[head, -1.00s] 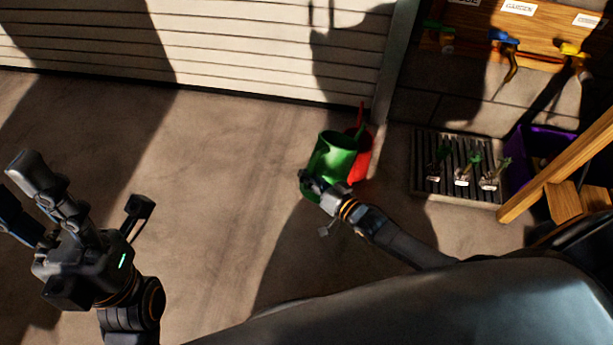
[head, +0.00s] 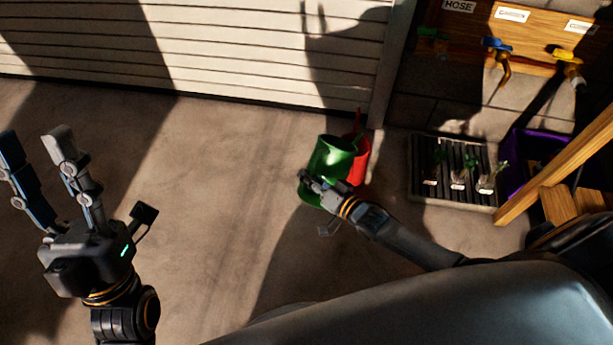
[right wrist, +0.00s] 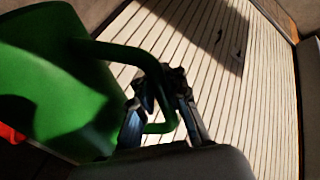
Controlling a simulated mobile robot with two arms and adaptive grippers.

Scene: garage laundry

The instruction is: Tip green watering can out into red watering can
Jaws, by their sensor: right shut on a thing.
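The green watering can (head: 333,155) is in the middle of the head view, its open top facing up and away. My right gripper (head: 312,184) is shut on its handle; the right wrist view shows the green handle (right wrist: 130,52) passing between the fingers (right wrist: 165,100). The red watering can (head: 361,158) is just behind and right of the green can, partly hidden by it. A little red (right wrist: 10,133) shows at the left edge of the right wrist view. I cannot tell whether the cans touch. My left gripper (head: 35,155) is open and empty at the far left.
A white slatted garage door (head: 230,50) is at the back. A dark slatted tray (head: 440,190) with small plants and a purple crate (head: 520,165) stand at the right. Taps hang on a wooden board (head: 530,35). The concrete floor (head: 210,200) at left centre is clear.

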